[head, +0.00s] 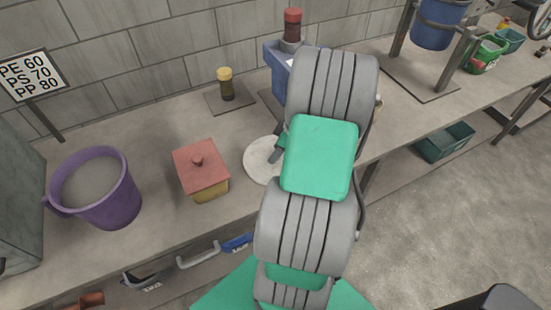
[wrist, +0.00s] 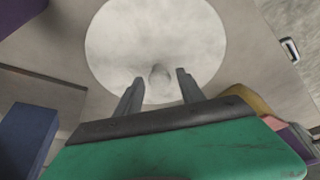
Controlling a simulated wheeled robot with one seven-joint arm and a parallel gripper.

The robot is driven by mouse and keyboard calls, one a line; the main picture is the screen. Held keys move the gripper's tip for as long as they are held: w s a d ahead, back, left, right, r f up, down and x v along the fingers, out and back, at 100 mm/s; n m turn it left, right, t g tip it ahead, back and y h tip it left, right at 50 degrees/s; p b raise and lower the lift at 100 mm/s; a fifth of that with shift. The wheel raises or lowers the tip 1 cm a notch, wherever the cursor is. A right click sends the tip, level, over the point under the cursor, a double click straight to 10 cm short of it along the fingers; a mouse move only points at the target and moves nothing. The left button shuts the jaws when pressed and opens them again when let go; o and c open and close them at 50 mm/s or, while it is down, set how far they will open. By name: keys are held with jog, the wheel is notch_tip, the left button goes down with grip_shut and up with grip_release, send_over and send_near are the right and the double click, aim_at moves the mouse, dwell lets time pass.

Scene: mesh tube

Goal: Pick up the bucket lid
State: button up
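The bucket lid appears to be the pale round disc (head: 262,160) lying flat on the workbench, partly hidden behind my arm in the head view. In the wrist view the disc (wrist: 155,35) fills the upper middle, with a small round knob (wrist: 159,76) near its lower part. My gripper (wrist: 156,76) is open, its two fingers apart on either side of the knob in this view. I cannot tell whether the fingers touch the knob or how high they are above the disc. In the head view my gripper is mostly hidden by my arm.
A purple bucket (head: 118,205) stands at the left of the workbench (head: 150,130). A box with a red lid (head: 201,168) sits left of the disc. A blue bin (head: 277,72) and a yellow-capped jar (head: 226,84) are behind it. Bench space between box and disc is clear.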

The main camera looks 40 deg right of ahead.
grip_shut()
dwell(0.6)
